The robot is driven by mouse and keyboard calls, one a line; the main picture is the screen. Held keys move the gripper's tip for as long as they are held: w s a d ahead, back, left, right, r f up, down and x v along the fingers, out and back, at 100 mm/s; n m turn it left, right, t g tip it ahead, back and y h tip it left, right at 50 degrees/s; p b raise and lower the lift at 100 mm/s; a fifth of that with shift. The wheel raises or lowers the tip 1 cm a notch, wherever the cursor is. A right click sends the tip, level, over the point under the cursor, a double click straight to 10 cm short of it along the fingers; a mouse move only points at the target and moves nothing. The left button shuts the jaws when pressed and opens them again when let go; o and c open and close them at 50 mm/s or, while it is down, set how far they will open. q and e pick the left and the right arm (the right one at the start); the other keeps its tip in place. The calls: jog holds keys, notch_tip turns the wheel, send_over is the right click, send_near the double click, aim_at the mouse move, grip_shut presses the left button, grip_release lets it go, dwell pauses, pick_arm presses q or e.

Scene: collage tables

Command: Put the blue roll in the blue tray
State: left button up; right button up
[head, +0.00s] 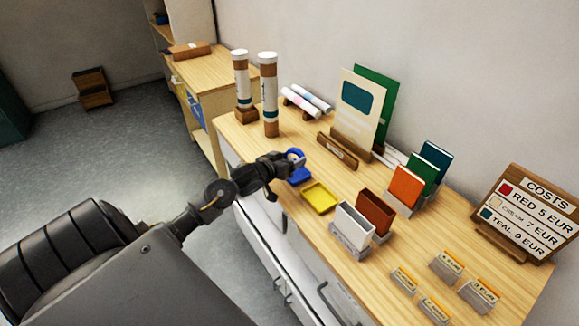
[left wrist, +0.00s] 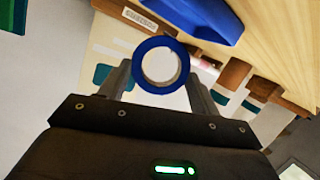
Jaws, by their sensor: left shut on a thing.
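The blue roll (head: 299,152), a blue ring with a white inner core, is held between the fingers of my left gripper (head: 289,160). In the left wrist view the roll (left wrist: 137,66) sits between the two fingertips (left wrist: 161,68), its round opening facing the camera. The blue tray (head: 301,177) lies on the wooden tabletop just below the roll and gripper in the head view, partly hidden by them. The tray (left wrist: 205,17) also shows at the top of the left wrist view, apart from the roll. My right gripper is not in view.
A yellow tray (head: 320,197) lies beside the blue tray. Two tall tubes (head: 268,95) stand to the left on the table (head: 345,238). Behind are a wooden sign block (head: 337,151) and tall cards (head: 355,110). Card holders (head: 352,230) stand to the right.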

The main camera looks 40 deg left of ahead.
pick_arm(q)
jog(key=shift+a+f, duration=0.25)
jog(key=shift+f, duration=0.05)
notch_tip(320, 180, down, 2)
jog(key=shift+w+f+p, duration=0.1)
jog(key=shift+p, duration=0.45)
jog(key=shift+f, duration=0.4)
jog(key=shift+f, duration=0.1)
jog(key=shift+f, duration=0.15)
jog(key=o, duration=1.6)
